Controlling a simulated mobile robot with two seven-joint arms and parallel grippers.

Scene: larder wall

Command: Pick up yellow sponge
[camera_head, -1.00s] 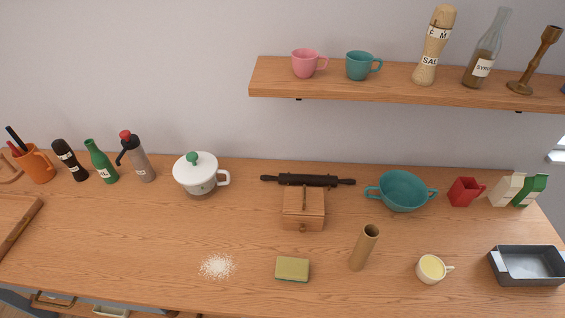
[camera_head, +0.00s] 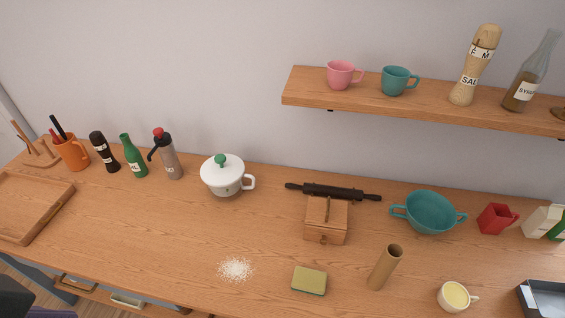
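The yellow sponge (camera_head: 309,280) lies flat near the front edge of the wooden counter, with a darker green layer along its underside. Neither of my grippers can be made out; a dark shape at the lower left corner is too cropped to identify.
Behind the sponge stands a wooden box (camera_head: 326,220), with a dark rolling pin (camera_head: 333,191) behind it. A cup with yellow contents (camera_head: 456,296) stands to the right. A shelf (camera_head: 420,107) overhangs the back right.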

